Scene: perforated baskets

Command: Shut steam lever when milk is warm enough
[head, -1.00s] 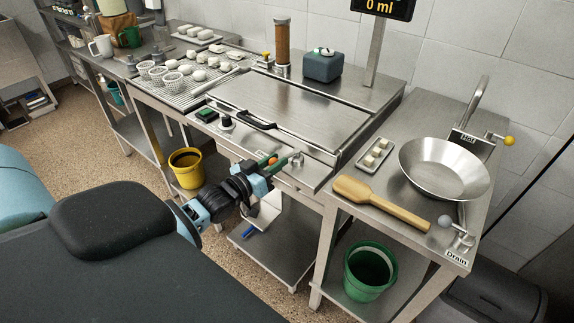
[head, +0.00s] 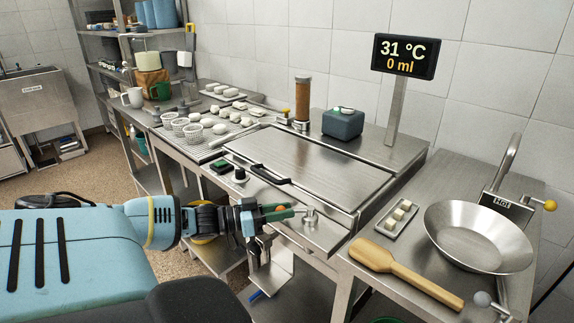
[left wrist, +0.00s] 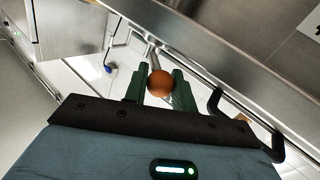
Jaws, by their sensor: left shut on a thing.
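The steam lever (head: 309,215) sits at the front right corner of the steel vat (head: 300,160); its orange ball knob (left wrist: 160,84) points left toward my gripper. My left gripper (head: 280,212) has green fingers and is shut on the orange knob. In the left wrist view the knob sits between the two fingertips (left wrist: 160,88), with a metal stem running beyond it. The display (head: 405,56) on the post reads 31 °C and 0 ml. The vat's flat steel lid is down, so any milk is hidden. My right gripper is not in view.
A green button (head: 219,166) and a black knob (head: 240,175) are on the vat's front. To the right, a wooden paddle (head: 405,273), a steel bowl (head: 478,236) and a small tray of white cubes (head: 397,220) stand on the bench. White baskets (head: 193,132) stand left.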

